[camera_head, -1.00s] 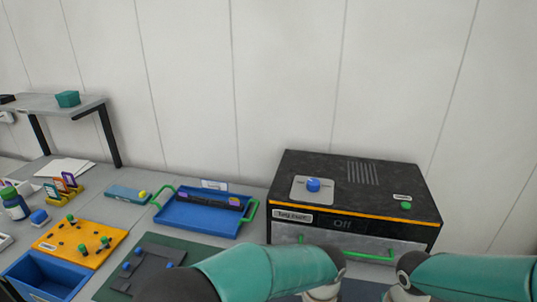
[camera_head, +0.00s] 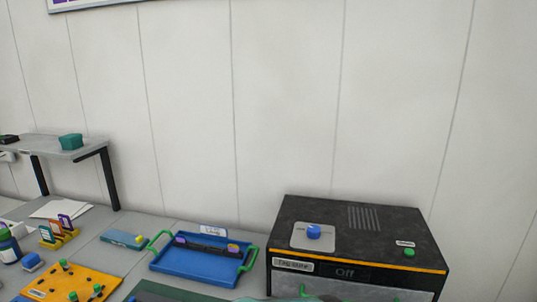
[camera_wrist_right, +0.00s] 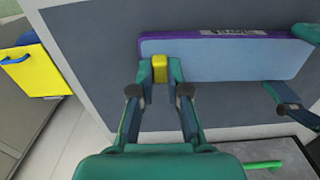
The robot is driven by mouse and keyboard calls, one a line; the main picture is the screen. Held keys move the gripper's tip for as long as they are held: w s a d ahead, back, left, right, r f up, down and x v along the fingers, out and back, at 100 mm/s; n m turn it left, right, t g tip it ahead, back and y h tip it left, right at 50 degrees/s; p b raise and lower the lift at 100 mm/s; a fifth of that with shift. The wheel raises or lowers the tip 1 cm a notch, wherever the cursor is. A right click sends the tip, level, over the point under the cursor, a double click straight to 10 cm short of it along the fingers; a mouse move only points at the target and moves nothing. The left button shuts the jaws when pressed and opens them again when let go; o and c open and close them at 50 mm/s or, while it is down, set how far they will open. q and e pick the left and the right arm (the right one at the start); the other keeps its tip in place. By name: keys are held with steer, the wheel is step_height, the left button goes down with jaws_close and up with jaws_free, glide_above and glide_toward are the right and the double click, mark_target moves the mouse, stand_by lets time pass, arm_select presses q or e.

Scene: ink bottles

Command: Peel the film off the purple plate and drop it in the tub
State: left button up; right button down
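The purple plate (camera_wrist_right: 215,38) lies on a dark grey surface in the right wrist view, with a pale blue film (camera_wrist_right: 225,62) over most of its face. A yellow tab (camera_wrist_right: 160,68) sits at the film's left end. My right gripper (camera_wrist_right: 160,72) has a fingertip against each side of the tab. My left gripper (camera_wrist_right: 287,62) comes in from the right of that view, one finger at each long edge of the plate's right end; it appears closed across the plate. The head view shows neither gripper nor the plate. I cannot pick out the tub now.
The head view shows a black box with a blue knob (camera_head: 313,232), a blue tray (camera_head: 195,262) with green handles, an orange peg board (camera_head: 65,287) and a grey shelf (camera_head: 70,150). A yellow object with a blue handle (camera_wrist_right: 45,62) stands left in the wrist view.

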stand_by(0.5)
arm_select(q)
steer(key=o, duration=1.3)
steer(key=shift+a, duration=0.15)
steer(key=shift+w+a+r, duration=0.15)
steer(key=shift+w+a, duration=0.1)
steer(key=shift+a, duration=0.5)
steer(key=shift+w+a+r, duration=0.2)
steer(key=shift+a, duration=0.6)
steer(key=shift+w+a+r, duration=0.15)
steer(key=shift+w+a, duration=0.1)
steer(key=shift+a, duration=0.5)
arm_select(e)
steer(key=shift+r, duration=0.1)
arm_select(q)
steer(key=shift+w+a+r+p, duration=0.2)
steer(key=shift+a+r+p, duration=0.45)
steer(key=shift+r+p, duration=0.85)
steer(key=shift+w+a+r+p, duration=0.15)
steer(key=shift+a+r+p, duration=0.7)
steer(key=shift+r, duration=1)
steer(key=shift+w+a+r+p, duration=0.2)
steer(key=shift+a+r+p, duration=0.2)
steer(key=shift+r+p, duration=1.2)
arm_select(e)
steer(key=shift+r, duration=3.75)
